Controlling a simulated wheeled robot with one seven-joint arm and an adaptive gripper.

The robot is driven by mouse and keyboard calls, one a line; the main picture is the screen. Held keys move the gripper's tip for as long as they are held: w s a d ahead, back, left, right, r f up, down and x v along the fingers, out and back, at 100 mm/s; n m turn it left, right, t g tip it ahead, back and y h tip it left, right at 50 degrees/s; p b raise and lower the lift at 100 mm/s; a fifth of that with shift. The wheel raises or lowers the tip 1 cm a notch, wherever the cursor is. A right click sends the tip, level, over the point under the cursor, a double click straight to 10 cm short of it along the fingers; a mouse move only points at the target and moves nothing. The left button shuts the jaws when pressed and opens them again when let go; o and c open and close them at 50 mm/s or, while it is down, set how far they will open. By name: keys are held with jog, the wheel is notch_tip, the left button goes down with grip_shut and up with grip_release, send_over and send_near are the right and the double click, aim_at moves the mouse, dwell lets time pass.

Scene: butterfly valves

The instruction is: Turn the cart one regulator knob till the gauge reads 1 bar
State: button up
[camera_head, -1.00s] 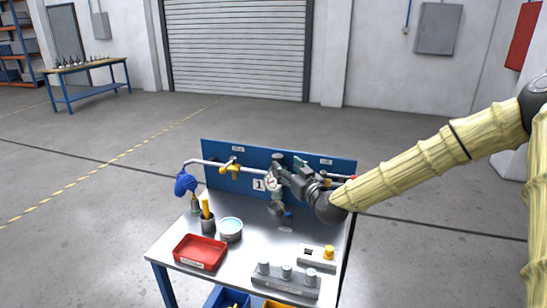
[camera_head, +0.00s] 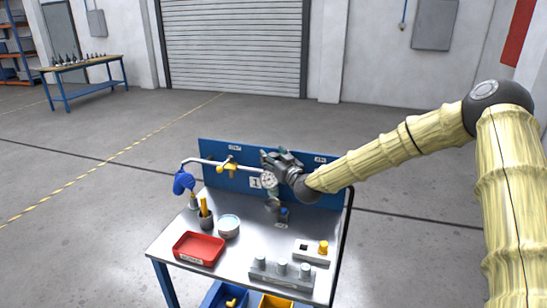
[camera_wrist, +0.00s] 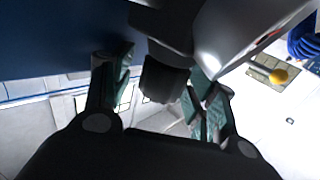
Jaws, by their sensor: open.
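A blue panel (camera_head: 215,180) stands at the back of the cart (camera_head: 215,252). A round white gauge (camera_head: 268,180) sits on its pipe; its reading is too small to tell. My gripper (camera_wrist: 160,75) is open, with a green-padded finger on each side of a dark knob (camera_wrist: 165,82) in the wrist view. The knob hangs below a grey body (camera_wrist: 215,30); a gap shows at its left side, and I cannot tell whether the right finger touches it. In the head view my gripper (camera_head: 272,160) is just above the gauge and hides the knob.
A yellow-handled valve (camera_head: 230,166) and a blue bulb-shaped part (camera_head: 183,182) are at the left. A red tray (camera_head: 199,248), a round tin (camera_head: 229,226) and a grey block with several pegs (camera_head: 282,272) stand on the cart top.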

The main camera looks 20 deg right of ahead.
jog(key=c, duration=1.1)
jog(key=shift+o, duration=0.2)
jog(key=shift+a, duration=0.1)
jog(key=shift+m+h, duration=0.3)
jog(key=shift+h, duration=0.2)
jog(key=shift+a+m+h, duration=0.1)
jog(key=shift+m+h, duration=0.3)
jog(key=shift+h, duration=0.2)
jog(key=shift+m+h+b, duration=0.4)
jog(key=shift+m+h, duration=0.2)
jog(key=shift+h, duration=0.4)
jog(key=o, duration=1.1)
jog(key=shift+d, duration=0.2)
jog(key=shift+c, duration=0.2)
jog(key=shift+s, duration=0.15)
